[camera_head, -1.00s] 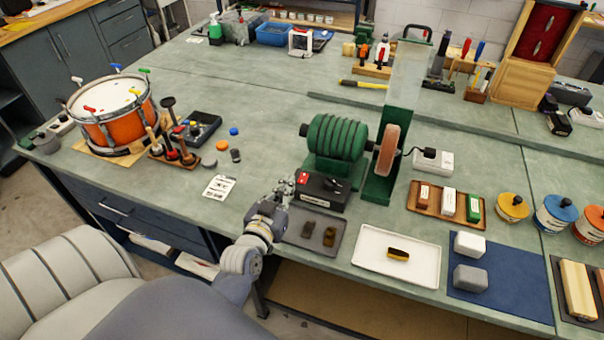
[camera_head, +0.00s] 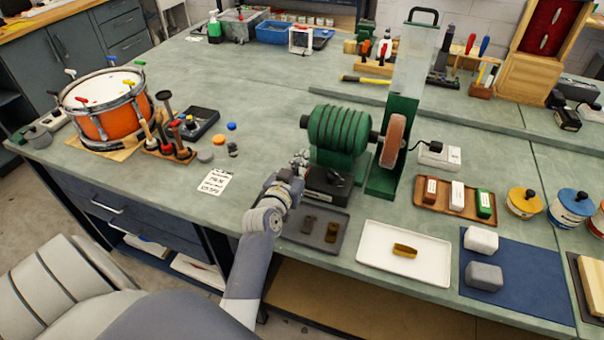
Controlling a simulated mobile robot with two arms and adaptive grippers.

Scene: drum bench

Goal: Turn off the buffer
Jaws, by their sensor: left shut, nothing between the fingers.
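The buffer is a green ribbed motor (camera_head: 338,128) with a tan buffing wheel (camera_head: 393,141) on its right side. A black control box (camera_head: 327,192) sits in front of the motor. My left gripper (camera_head: 300,160) is shut and empty at the left end of this box, close to it or touching; I cannot tell which. The red switch on the box is hidden behind my gripper and wrist. A dark lever or knob shows on top of the box. I cannot tell whether the wheel is spinning. My right gripper is not in view.
A grey tray (camera_head: 339,247) with two dark pieces lies just in front of the box. A white tray (camera_head: 435,263) with a brown-yellow piece is to its right. A drum (camera_head: 104,108) stands at the left. A paper card (camera_head: 215,182) lies left of my gripper.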

